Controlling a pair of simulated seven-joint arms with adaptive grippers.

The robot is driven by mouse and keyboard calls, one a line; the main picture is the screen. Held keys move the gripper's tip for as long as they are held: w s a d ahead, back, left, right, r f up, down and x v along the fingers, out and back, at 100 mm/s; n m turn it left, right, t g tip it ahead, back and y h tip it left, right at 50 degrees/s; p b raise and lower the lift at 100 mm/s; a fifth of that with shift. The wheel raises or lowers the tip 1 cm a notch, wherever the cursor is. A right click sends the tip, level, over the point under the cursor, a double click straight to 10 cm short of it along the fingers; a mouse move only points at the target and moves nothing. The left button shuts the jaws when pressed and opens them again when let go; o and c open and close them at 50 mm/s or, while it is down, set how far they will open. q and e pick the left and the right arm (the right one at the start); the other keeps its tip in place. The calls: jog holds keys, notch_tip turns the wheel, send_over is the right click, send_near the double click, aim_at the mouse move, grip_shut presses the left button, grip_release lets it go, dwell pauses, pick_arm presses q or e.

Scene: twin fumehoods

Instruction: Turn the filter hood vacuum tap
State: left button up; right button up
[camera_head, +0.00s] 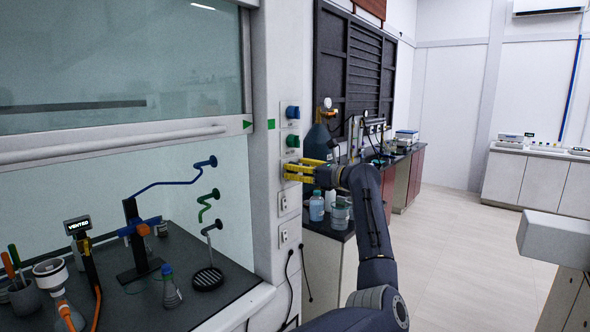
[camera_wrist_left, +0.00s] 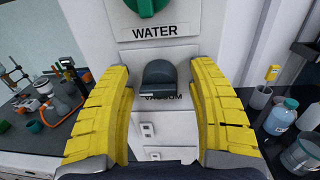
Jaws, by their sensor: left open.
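The vacuum tap is a dark grey knob (camera_wrist_left: 160,75) on the white hood post, with a partly covered "VACUUM" label below it in the left wrist view. In the head view it is hidden behind my left gripper (camera_head: 298,171). My left gripper, with yellow fingers, also shows in the left wrist view (camera_wrist_left: 164,108). It is open, one finger on each side of the grey knob, and I see no finger touching it. A green knob (camera_head: 292,141) marked "WATER" sits just above, and a blue knob (camera_head: 292,112) above that. My right gripper is not in view.
Sockets (camera_head: 288,203) are on the post below. Left, the hood bench holds a filter flask (camera_head: 65,313), a blue-clamped stand (camera_head: 136,245) and a small flask (camera_head: 171,287) under a raised sash. Right of the post, bottles (camera_head: 316,207) stand on a side bench.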

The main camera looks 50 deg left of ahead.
pick_arm(q)
jog(key=shift+s+a, duration=0.1)
jog(key=shift+a, duration=0.15)
grip_shut()
dwell(0.4)
